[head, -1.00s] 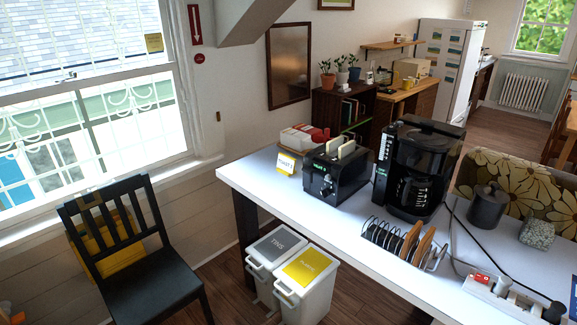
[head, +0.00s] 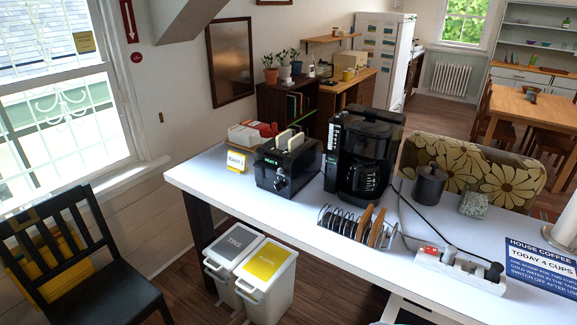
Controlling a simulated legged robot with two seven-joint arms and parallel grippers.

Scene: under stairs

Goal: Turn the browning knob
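A black toaster (head: 287,166) stands on the white table in the head view, with slices of bread showing in its top slots. A small knob (head: 281,184) and a lever show on its near end; the knob is too small for me to read its setting. A green-lit marking shows on the same end above them. Neither of my grippers shows in the head view.
A black coffee maker (head: 362,150) stands right of the toaster, and a toast rack (head: 352,226) in front. A power strip (head: 459,268) and cable lie on the white table (head: 300,215). Two bins (head: 264,277) stand below; a black chair (head: 85,270) is at left.

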